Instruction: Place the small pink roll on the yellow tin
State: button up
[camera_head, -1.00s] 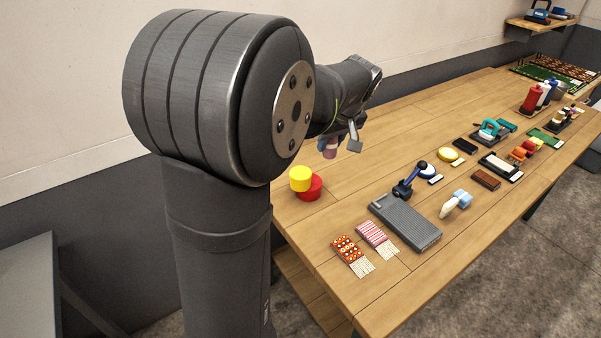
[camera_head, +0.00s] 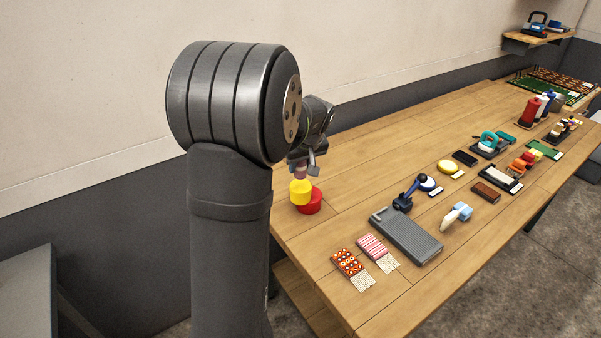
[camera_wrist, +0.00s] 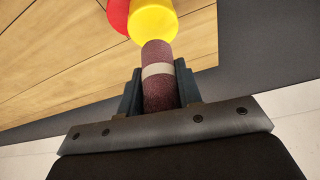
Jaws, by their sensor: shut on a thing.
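My gripper (camera_wrist: 160,92) is shut on the small pink roll (camera_wrist: 158,60), a dusky pink cylinder with a pale band, and holds it between both fingers. In the head view the roll (camera_head: 301,171) hangs below my gripper (camera_head: 303,168), right over the yellow tin (camera_head: 300,193). The yellow tin (camera_wrist: 155,20) shows just beyond the roll's end in the wrist view. I cannot tell whether the roll touches the tin.
A grey ribbed board (camera_head: 408,236), two patterned rug samples (camera_head: 348,262) (camera_head: 373,246) and a blue-handled tool (camera_head: 405,197) lie to the right on the wooden table. Several bottles and brushes stand farther back. The table between the tins and these things is clear.

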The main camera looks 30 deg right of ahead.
aim_at(300, 173)
jog(key=shift+f, duration=1.5)
jog(key=shift+f, duration=0.1)
jog(key=o, duration=1)
jog(key=shift+c, duration=0.2)
jog(key=shift+s+r, duration=0.1)
jog(key=shift+r, duration=0.25)
jog(key=v, duration=1.1)
jog(key=shift+r, duration=0.25)
